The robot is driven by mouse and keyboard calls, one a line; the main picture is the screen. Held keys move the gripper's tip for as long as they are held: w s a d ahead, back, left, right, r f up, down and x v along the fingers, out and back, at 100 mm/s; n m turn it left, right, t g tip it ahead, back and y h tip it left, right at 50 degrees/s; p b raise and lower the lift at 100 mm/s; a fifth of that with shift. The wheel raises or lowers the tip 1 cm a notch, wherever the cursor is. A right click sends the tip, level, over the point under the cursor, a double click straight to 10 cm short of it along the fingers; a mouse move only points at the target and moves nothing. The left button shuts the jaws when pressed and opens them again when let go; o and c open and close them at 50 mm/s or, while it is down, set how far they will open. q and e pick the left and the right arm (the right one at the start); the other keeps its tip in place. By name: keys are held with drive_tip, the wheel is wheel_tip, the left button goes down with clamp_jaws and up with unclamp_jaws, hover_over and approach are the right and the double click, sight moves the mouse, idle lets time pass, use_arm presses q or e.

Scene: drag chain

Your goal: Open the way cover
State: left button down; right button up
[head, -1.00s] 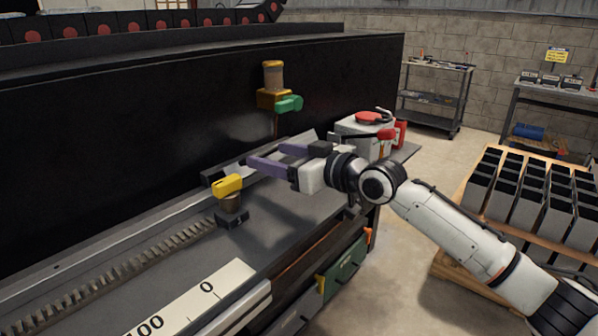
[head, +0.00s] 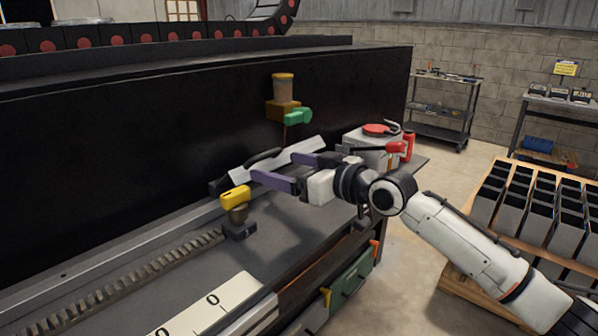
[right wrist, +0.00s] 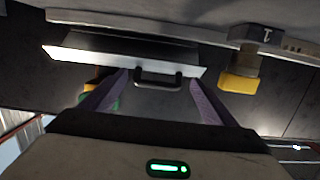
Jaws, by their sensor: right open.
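The way cover (head: 308,147) is a pale metal panel with a black bar handle (head: 265,159), low against the tall black machine wall. My right gripper (head: 273,166) has two purple fingers, open and spread, pointing at the cover from its near side. In the right wrist view the cover (right wrist: 100,53) is a long bright-edged strip across the top. Its handle (right wrist: 158,77) shows between the tips of my right gripper (right wrist: 159,75), with clear room to each finger. Nothing is held. Whether the fingertips reach past the handle bar I cannot tell. My left gripper is not in view.
A yellow-capped fitting (head: 236,196) stands left of my fingers, and it shows in the wrist view (right wrist: 240,82). A green-nozzled fitting (head: 297,116) is on the wall above. A white box with red parts (head: 372,152) sits behind my right arm. A toothed rack (head: 160,261) runs along the bed.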

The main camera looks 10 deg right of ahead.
drive_tip(key=b+v, duration=0.1)
drive_tip(key=v, duration=0.8)
drive_tip(key=shift+s, duration=0.2)
drive_tip(key=shift+d, duration=0.1)
